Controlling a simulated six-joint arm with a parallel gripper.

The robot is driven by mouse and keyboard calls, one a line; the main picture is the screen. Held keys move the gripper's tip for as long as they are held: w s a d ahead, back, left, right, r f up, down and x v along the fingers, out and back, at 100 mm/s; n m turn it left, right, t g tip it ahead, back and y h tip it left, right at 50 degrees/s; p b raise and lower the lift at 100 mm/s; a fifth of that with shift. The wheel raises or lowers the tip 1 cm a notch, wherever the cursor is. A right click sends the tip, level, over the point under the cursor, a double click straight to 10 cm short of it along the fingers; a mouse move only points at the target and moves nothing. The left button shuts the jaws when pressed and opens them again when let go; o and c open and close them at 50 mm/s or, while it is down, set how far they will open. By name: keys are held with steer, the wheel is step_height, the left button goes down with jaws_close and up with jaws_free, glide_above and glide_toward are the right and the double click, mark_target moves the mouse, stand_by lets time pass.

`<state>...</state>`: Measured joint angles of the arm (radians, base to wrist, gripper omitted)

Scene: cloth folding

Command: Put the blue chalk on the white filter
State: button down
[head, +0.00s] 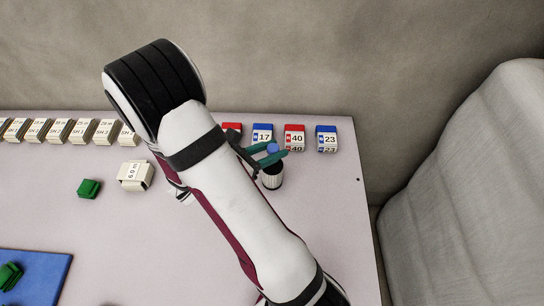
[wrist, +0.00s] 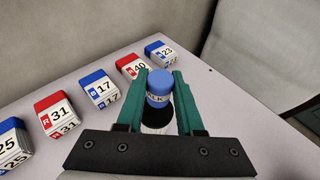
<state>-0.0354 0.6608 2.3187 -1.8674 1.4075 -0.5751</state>
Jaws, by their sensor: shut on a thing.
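The blue chalk (wrist: 159,81) is a short blue cylinder with a pale label band. It also shows as a blue spot in the head view (head: 272,148). My gripper (wrist: 161,76) has its green fingers on either side of the chalk, shut on it; the green fingers also show in the head view (head: 273,153). The white filter (head: 272,180) is an upright ribbed cylinder with a dark top, directly below the chalk. In the wrist view the filter (wrist: 156,129) is mostly hidden by the chalk and gripper. I cannot tell whether chalk and filter touch.
Red and blue numbered blocks (head: 294,137) stand in a row behind the filter. Cream boxes (head: 60,130) line the back left. A loose cream box (head: 135,176), a green block (head: 89,189) and a blue mat (head: 45,275) lie left. The table's right edge is close.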

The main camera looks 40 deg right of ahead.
steer(key=shift+f, duration=1.25)
steer(key=c, duration=0.5)
jaws_free()
steer(key=shift+f, duration=0.1)
steer(key=shift+c, duration=0.2)
